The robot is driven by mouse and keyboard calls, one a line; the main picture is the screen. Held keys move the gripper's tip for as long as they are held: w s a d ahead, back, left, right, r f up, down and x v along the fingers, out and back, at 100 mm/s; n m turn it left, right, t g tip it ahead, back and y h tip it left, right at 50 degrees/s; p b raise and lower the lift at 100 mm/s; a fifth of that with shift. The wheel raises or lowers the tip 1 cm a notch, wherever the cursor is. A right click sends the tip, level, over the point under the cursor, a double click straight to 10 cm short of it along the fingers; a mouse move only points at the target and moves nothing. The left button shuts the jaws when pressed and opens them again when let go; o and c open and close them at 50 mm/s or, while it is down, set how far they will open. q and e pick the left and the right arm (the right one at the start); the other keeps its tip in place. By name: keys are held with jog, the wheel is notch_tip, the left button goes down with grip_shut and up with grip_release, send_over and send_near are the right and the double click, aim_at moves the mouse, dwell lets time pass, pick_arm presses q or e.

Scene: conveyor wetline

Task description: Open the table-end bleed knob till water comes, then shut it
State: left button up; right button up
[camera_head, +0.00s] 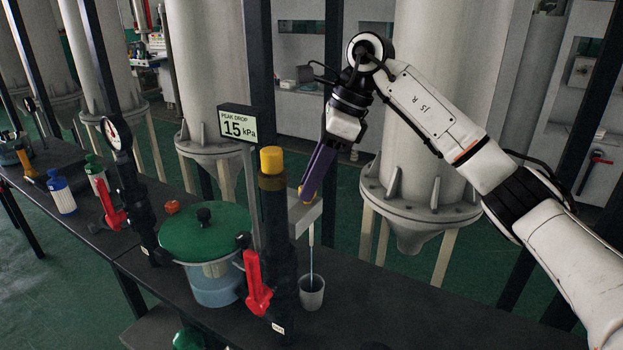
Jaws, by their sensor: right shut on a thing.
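My right gripper (309,190) reaches down from the upper right, its purple fingers shut on a small yellow knob (301,190) at the grey block on the table end. The fingers hide most of the knob. A thin pale spout (311,234) hangs below the block. A thin bluish line (311,265), which looks like running water, drops from it into a small grey cup (312,295) on the table. The water level in the cup cannot be told. My left gripper is not in view.
A black pipe with a yellow cap (272,160) and red lever (257,283) stands just left of the block. A green-lidded clear vessel (206,234), a display reading 15 kPa (238,125) and a gauge (113,133) stand farther left. Large pale tanks (430,100) stand behind.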

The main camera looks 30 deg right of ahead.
jog(key=shift+s+a+m+t+h, duration=0.1)
jog(key=shift+m+t+h, duration=0.3)
jog(key=shift+m, duration=0.95)
jog(key=shift+s+a+m+t+h, duration=0.1)
jog(key=shift+m+t+h, duration=0.3)
jog(key=shift+m, duration=0.95)
jog(key=shift+w, duration=0.1)
jog(key=o, duration=1.1)
jog(key=shift+d+r, duration=0.1)
jog(key=v, duration=1)
jog(key=shift+r, duration=0.1)
